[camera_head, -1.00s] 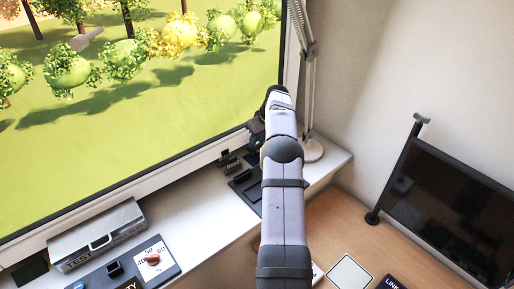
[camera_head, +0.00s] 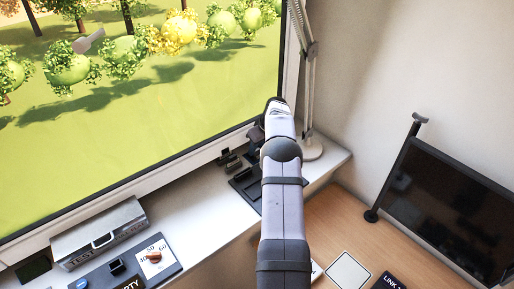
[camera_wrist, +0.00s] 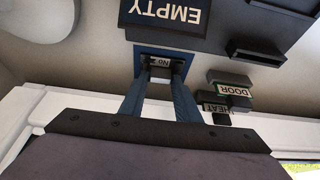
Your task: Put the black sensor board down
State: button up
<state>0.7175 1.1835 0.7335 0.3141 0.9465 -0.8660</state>
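In the wrist view my gripper (camera_wrist: 161,75) has its two blue fingers on either side of a small dark piece with a white label, the black sensor board (camera_wrist: 160,60). Its label is partly covered and upside down. The fingers appear closed against its sides. A blue rectangular plate (camera_wrist: 138,52) shows around and behind it; whether the board touches that plate cannot be told. In the head view my arm covers the gripper's fingertips and the board.
Boards labelled DOOR (camera_wrist: 235,91) and HEAT (camera_wrist: 213,108) stand close beside the fingers. The head view shows a lamp (camera_head: 312,148), a TEST case (camera_head: 98,232), a dial panel (camera_head: 160,270) and a screen (camera_head: 455,215).

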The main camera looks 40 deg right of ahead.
jog(key=shift+o, duration=0.9)
jog(key=shift+r, duration=0.2)
jog(key=shift+r, duration=0.1)
jog(key=b+v, duration=0.4)
jog(key=v, duration=0.8)
